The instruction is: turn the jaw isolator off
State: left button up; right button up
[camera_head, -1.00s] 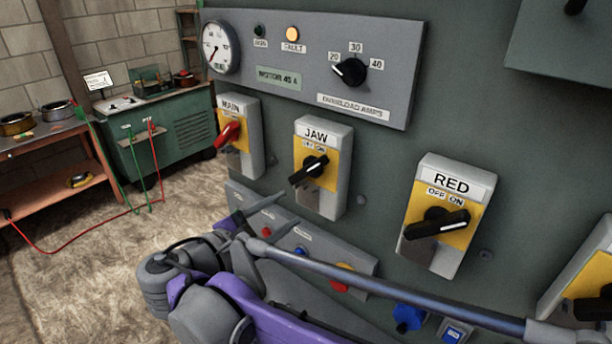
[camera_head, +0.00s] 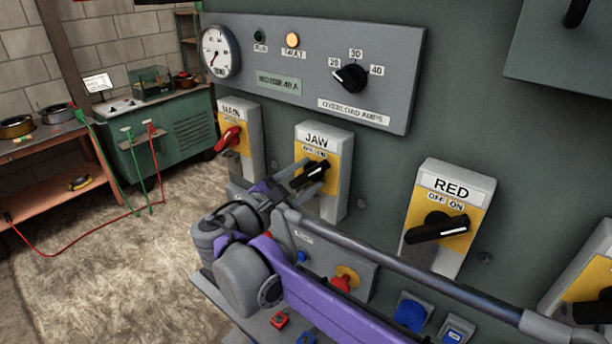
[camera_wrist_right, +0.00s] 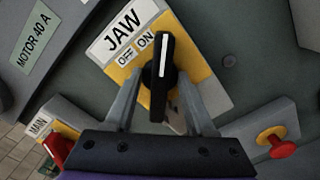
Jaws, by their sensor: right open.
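The jaw isolator (camera_head: 334,190) is a grey box with a yellow plate labelled JAW, OFF and ON, on the green panel. Its black knob (camera_head: 312,174) has its white mark toward ON. The knob also shows in the right wrist view (camera_wrist_right: 158,82), with its white line toward ON. My right gripper (camera_head: 308,179) is open, with its fingers around the knob. In the right wrist view the gripper (camera_wrist_right: 159,88) has one finger on each side of the knob, with gaps visible. My left gripper is not in view.
The MAIN isolator (camera_head: 243,160) with a red handle is to the left, and the RED isolator (camera_head: 475,195) to the right. A grey panel (camera_head: 385,98) with a gauge and dial is above. Below are a red mushroom button (camera_head: 343,280) and a blue button (camera_head: 411,312).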

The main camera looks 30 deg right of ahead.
grip_shut()
jog(key=shift+n, duration=0.3)
dwell(0.3)
jog(key=n, duration=0.9)
jog(key=shift+b, duration=0.4)
jog(key=n, duration=0.4)
jog(key=shift+b, duration=0.3)
jog(key=shift+w+a+n, duration=0.1)
jog(key=shift+n, duration=2)
